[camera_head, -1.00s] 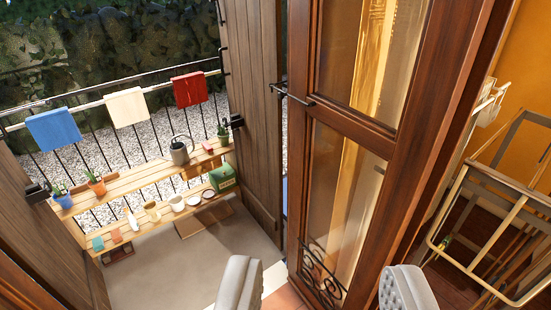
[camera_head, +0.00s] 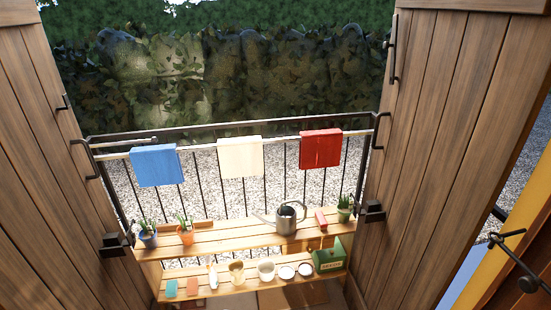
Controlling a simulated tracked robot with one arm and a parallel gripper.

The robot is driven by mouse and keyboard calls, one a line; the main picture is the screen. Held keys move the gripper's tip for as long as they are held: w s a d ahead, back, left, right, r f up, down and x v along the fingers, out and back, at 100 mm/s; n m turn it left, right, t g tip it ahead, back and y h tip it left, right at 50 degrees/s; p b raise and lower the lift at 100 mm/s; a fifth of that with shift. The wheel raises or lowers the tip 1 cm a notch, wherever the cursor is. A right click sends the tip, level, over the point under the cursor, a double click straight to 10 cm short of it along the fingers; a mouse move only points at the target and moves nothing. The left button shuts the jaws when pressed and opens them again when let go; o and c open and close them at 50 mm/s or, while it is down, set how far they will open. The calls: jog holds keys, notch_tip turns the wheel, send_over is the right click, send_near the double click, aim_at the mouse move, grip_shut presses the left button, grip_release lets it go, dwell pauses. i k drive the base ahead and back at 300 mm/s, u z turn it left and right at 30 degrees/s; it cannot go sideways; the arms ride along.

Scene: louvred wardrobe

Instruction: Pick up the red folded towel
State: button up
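A red folded towel (camera_head: 320,149) hangs over the balcony railing, the rightmost of three towels. A cream towel (camera_head: 240,157) hangs in the middle and a blue towel (camera_head: 155,165) at the left, with gaps between them. The red towel's front face is in full view; its back is hidden. My gripper is not in view now, and nothing of mine touches the towels.
A two-tier wooden shelf (camera_head: 235,236) stands below the railing. It holds a metal watering can (camera_head: 286,219), potted plants, pots, and a green box (camera_head: 329,258). Wooden shutters (camera_head: 437,130) flank both sides. Ivy (camera_head: 240,85) grows behind the railing.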

aim_at(318, 149)
jog(key=u, duration=0.1)
jog(key=i, duration=1.3)
jog(key=z, duration=0.25)
jog(key=i, duration=1.95)
jog(key=z, duration=0.15)
